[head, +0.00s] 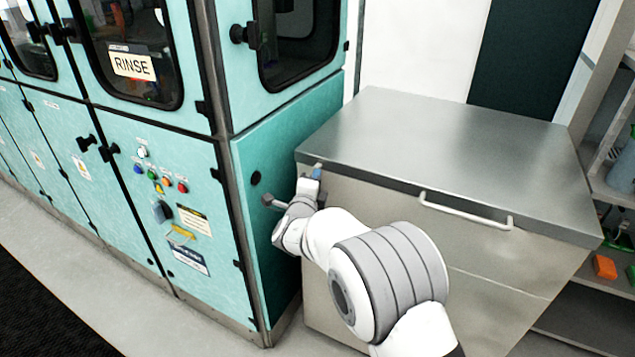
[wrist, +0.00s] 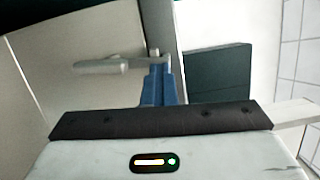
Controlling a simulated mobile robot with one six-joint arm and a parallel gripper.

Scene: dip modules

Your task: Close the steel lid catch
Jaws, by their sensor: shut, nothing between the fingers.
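The steel chest (head: 400,230) has a closed-looking flat steel lid (head: 440,140). In the wrist view, a grey lever with a thick rounded grip (wrist: 100,67), which looks like the lid catch, lies nearly level across a pale surface. Its right end meets a small pivot by my fingertips. My gripper (head: 317,173) is at the chest's upper left front corner, just by the lid edge. In the wrist view its blue fingers (wrist: 158,82) are together and empty, at the lever's right end. I cannot tell whether they touch it.
A teal cabinet (head: 265,190) with a RINSE sign (head: 132,65) stands close on the left, leaving a narrow space by my gripper. A long bar handle (head: 465,210) juts from the chest front. Shelves with an orange item (head: 604,267) stand at the right.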

